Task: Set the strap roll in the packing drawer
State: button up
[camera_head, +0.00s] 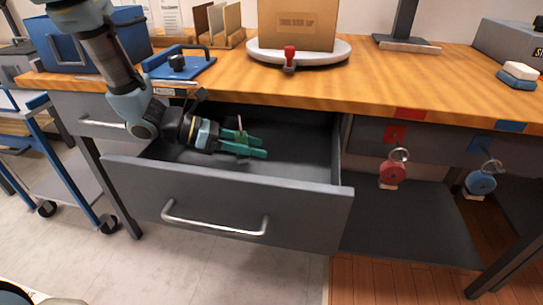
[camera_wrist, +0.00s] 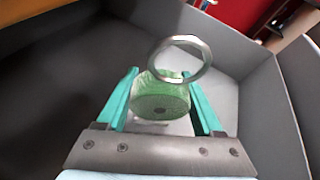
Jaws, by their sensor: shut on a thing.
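The strap roll is a small green roll (camera_wrist: 160,97) with a steel ring standing up from it, seen between my fingers in the wrist view. In the head view it is a small green piece (camera_head: 241,145), largely hidden by the fingers. My gripper (camera_head: 256,147) has teal fingers and is shut on the roll, one finger on each side. The packing drawer (camera_head: 225,203) is a grey drawer pulled open under the bench. My gripper reaches into its opening, over the dark floor. I cannot tell whether the roll touches the floor.
The wooden bench top (camera_head: 400,80) overhangs the drawer's back. Red (camera_head: 392,173) and blue (camera_head: 481,182) rolls with steel rings hang at the right. A blue clamp plate (camera_head: 190,65) lies on the bench. The drawer's right part looks empty.

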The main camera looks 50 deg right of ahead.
aim_at(271, 167)
jog(key=x, duration=0.2)
jog(key=f+x, duration=0.1)
jog(key=x, duration=0.2)
jog(key=shift+a+r, duration=0.1)
jog(key=shift+a, duration=0.1)
jog(key=shift+d+f, duration=0.2)
jog(key=shift+f, duration=0.15)
jog(key=o, duration=1.4)
jog(key=shift+o, duration=0.2)
jog(key=shift+w+a+r, duration=0.1)
jog(key=shift+a+r, duration=0.05)
jog(key=shift+r, duration=0.1)
jog(key=v, duration=1.1)
jog(key=shift+w+a+r, duration=0.1)
jog(key=shift+w+a, duration=0.1)
jog(key=shift+a, duration=0.05)
